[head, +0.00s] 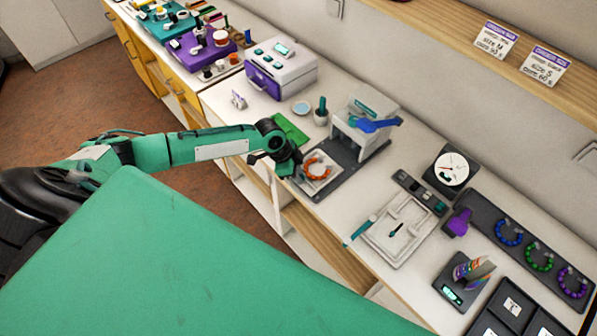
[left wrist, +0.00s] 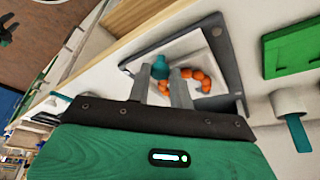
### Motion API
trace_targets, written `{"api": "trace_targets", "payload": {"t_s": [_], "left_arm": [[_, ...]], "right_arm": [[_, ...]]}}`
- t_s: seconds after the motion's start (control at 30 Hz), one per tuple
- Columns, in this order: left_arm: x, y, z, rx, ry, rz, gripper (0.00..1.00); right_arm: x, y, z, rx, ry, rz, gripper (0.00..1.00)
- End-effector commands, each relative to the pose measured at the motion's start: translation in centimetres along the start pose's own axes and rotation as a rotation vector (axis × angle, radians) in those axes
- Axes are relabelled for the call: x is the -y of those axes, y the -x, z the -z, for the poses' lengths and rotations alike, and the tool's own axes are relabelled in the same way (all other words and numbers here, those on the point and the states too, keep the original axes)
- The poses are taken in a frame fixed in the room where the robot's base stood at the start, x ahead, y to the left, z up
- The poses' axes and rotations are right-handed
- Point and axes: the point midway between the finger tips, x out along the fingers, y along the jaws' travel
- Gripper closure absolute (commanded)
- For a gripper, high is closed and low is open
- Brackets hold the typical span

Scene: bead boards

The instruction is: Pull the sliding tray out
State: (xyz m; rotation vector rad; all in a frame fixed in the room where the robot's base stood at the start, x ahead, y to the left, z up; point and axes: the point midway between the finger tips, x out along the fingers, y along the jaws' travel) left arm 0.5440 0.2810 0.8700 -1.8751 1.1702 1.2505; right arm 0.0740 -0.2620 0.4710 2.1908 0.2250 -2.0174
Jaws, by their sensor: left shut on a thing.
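The sliding tray (head: 330,180) is a pale plate on the dark base (head: 347,171) of a white bench press (head: 365,118) with a blue lever. The tray also shows in the left wrist view (left wrist: 187,48), with a string of orange beads (left wrist: 198,78) lying on it in a curve. A teal knob (left wrist: 160,68) stands at the tray's edge. My left gripper (head: 292,167) reaches down at the tray's near left side; its two fingers (left wrist: 167,82) are shut on the teal knob. The fingers hide part of the tray. My right gripper is not in view.
A green board (head: 290,130) and a small pot with a teal tool (head: 321,113) stand beside the press. A white framed tray (head: 400,230) lies to the right. The counter's front edge runs close to my gripper.

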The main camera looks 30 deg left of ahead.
Motion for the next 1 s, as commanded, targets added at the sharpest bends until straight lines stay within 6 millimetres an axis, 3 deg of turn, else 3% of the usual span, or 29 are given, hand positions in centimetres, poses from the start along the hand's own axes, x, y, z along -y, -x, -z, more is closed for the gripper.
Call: {"api": "trace_targets", "payload": {"t_s": [0.03, 0.07, 0.17, 0.57, 0.77, 1.0], "left_arm": [[-0.6, -0.5, -0.2, 0.005, 0.000, -0.011, 1.00], [-0.6, -0.5, -0.2, 0.005, 0.000, -0.012, 0.77], [-0.6, -0.5, -0.2, 0.005, 0.000, -0.011, 0.57], [-0.3, 0.3, -0.1, 0.000, -0.001, -0.005, 0.56], [-0.1, 3.4, -0.2, 0.001, -0.002, -0.003, 0.56], [-0.1, 9.0, -0.3, 0.002, -0.002, -0.003, 0.56]], "right_arm": [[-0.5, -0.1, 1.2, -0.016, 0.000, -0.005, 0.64], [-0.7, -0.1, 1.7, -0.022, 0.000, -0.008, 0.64], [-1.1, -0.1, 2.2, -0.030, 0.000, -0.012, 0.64], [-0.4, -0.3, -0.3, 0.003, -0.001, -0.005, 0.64], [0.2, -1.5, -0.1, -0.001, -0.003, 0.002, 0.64], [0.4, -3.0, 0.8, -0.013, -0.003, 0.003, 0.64]]}}
